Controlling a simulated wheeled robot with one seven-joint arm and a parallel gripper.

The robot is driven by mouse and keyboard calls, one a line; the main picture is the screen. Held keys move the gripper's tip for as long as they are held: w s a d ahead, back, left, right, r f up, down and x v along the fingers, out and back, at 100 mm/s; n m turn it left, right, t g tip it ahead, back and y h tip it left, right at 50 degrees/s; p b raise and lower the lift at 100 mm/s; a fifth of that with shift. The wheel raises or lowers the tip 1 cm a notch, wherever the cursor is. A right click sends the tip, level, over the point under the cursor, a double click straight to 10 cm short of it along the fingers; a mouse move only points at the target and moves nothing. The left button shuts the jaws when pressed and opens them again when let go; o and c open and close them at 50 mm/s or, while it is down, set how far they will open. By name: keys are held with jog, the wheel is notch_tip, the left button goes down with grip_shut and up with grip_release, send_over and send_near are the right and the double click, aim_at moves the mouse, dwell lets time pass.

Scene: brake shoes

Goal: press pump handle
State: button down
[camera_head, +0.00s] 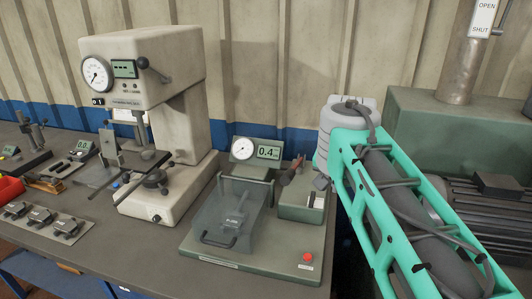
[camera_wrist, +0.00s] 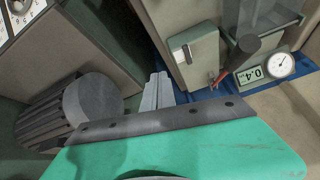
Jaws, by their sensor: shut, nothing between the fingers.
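The pump handle (camera_head: 291,170) is a dark, reddish-brown lever on the small grey-green pump box (camera_head: 300,205) at the right of the test rig. In the wrist view the handle (camera_wrist: 243,48) shows its dark round grip, with a small red part near its base. My gripper (camera_head: 321,183) is just right of the handle and near the box in the head view, apart from the handle. In the wrist view the gripper's pale grey fingers (camera_wrist: 158,92) are together, left of the box, with nothing between them. My teal arm hides part of the bench.
The rig's base plate (camera_head: 250,262) carries a clear guard (camera_head: 228,215), a red button (camera_head: 308,257) and a gauge with a display (camera_head: 256,150) reading 0.4. A beige press (camera_head: 160,100) stands left. A finned motor (camera_head: 485,215) is at the right.

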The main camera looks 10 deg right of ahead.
dwell(0.4)
jog(key=s+a+r+n+y+p, duration=0.2)
jog(key=s+a+r+n+p, duration=0.5)
jog(key=p, duration=1.6)
jog(key=s+a+r, duration=0.2)
jog(key=s+a, duration=0.2)
jog(key=s, duration=0.1)
jog(key=shift+r+n+y, duration=0.3)
jog(key=shift+r+y, duration=0.1)
